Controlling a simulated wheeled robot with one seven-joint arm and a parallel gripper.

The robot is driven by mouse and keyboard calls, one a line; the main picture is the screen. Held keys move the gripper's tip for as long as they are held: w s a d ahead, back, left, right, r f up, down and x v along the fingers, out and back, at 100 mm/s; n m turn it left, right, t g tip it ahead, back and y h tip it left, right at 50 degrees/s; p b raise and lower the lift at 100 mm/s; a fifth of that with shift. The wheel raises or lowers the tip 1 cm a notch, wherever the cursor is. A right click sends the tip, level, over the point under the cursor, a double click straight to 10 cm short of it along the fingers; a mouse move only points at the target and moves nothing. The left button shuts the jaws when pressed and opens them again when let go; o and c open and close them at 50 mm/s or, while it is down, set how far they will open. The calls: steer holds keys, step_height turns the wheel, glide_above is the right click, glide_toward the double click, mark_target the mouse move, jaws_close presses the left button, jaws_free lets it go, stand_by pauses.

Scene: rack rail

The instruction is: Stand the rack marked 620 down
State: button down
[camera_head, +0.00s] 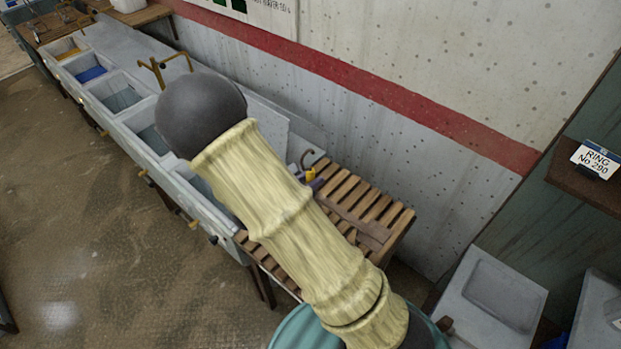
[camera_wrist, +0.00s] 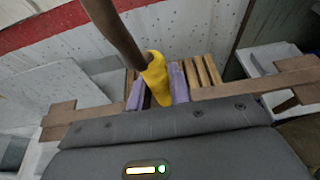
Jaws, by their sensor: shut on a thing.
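My gripper (camera_wrist: 157,90) has its purple pads on either side of a yellow sleeve (camera_wrist: 156,80) and is shut on it. I take this as the held rack's handle. Brown bars extend left and right of the pads in the wrist view; I cannot tell whether they belong to gripper or rack. No 620 mark is readable, and the rack's lower part is hidden. My pale-sleeved arm covers much of the head view.
A slatted wooden bench (camera_head: 345,187) lies below the gripper. A long grey trough (camera_head: 103,84) with several compartments runs to the upper left, with a brass tap (camera_head: 158,68). A grey basin (camera_head: 490,300) and a shelf sign reading RING No 290 (camera_head: 594,158) are at right.

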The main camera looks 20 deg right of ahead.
steer(key=shift+f, duration=0.25)
stand_by(0.4)
jaws_free()
stand_by(0.4)
stand_by(0.5)
steer(key=s+a, duration=0.6)
steer(key=a, duration=0.3)
steer(key=shift+s+a+p, duration=0.15)
steer(key=shift+p, duration=0.3)
stand_by(1.9)
stand_by(0.4)
steer(key=s+d+m+g+y+b, duration=0.4)
steer(key=s+d+m+g+y, duration=0.4)
steer(key=m, duration=0.8)
steer(key=r+m+t+y, duration=0.1)
steer(key=m, duration=0.2)
steer(key=d+r+m+t+y+b, duration=0.1)
steer(key=m, duration=0.2)
steer(key=w+r+m+t+y, duration=0.1)
steer(key=m, duration=0.1)
steer(key=shift+d+r+m, duration=0.15)
steer(key=shift+m, duration=0.25)
